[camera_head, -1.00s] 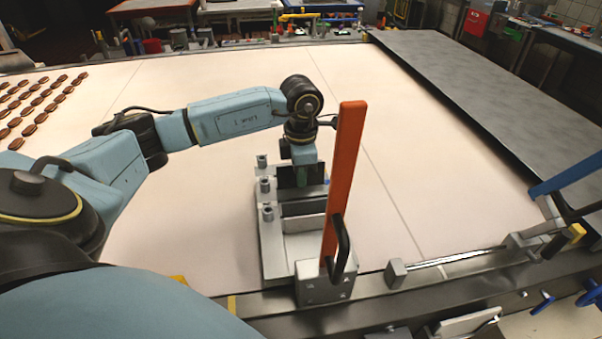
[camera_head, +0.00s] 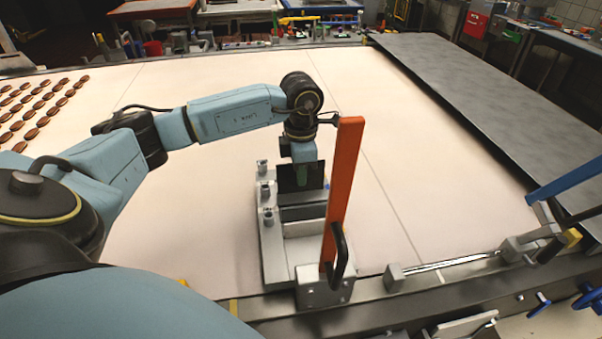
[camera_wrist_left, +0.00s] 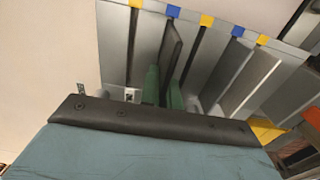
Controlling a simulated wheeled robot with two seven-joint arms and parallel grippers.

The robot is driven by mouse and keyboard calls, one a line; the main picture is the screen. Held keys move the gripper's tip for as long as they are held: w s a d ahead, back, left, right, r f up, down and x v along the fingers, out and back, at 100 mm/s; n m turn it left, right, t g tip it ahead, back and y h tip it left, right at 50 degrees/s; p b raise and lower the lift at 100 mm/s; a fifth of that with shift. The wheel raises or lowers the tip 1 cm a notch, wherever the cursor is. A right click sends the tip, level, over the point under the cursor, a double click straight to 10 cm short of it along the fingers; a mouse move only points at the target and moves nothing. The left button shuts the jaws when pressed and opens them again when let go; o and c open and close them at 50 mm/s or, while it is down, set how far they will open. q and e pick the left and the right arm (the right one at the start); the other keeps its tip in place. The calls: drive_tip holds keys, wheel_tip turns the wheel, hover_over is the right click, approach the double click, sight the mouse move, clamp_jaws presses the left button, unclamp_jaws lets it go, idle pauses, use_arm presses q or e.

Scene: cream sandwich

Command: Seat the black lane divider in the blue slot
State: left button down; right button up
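The black lane divider (camera_head: 291,177) is upright between the green fingers of my left gripper (camera_head: 303,178), over the far part of the grey slotted fixture (camera_head: 272,255). In the left wrist view the gripper (camera_wrist_left: 163,88) is shut on the dark divider plate (camera_wrist_left: 172,48). The plate's far end lies close to a blue tag (camera_wrist_left: 173,11) on the fixture's edge; a second blue tag (camera_wrist_left: 238,31) is farther right. I cannot tell how deep the divider's lower edge sits. My right gripper is not in view.
Yellow tags (camera_wrist_left: 207,20) alternate with the blue ones, with grey walls between lanes. An upright orange bar (camera_head: 343,190) on a metal block stands at the near right of the fixture. Brown sandwiches (camera_head: 38,110) lie far left. The pale belt (camera_head: 430,140) right of the fixture is clear.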

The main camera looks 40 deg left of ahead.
use_arm(q)
drive_tip(key=shift+r+p, duration=0.75)
drive_tip(key=shift+r, duration=0.5)
drive_tip(key=shift+f+b, duration=2.05)
drive_tip(key=shift+f, duration=0.5)
idle(0.6)
drive_tip(key=c, duration=1.5)
unclamp_jaws()
drive_tip(key=shift+c, duration=0.2)
wheel_tip(320, 180, up, 13)
drive_tip(key=shift+r, duration=0.2)
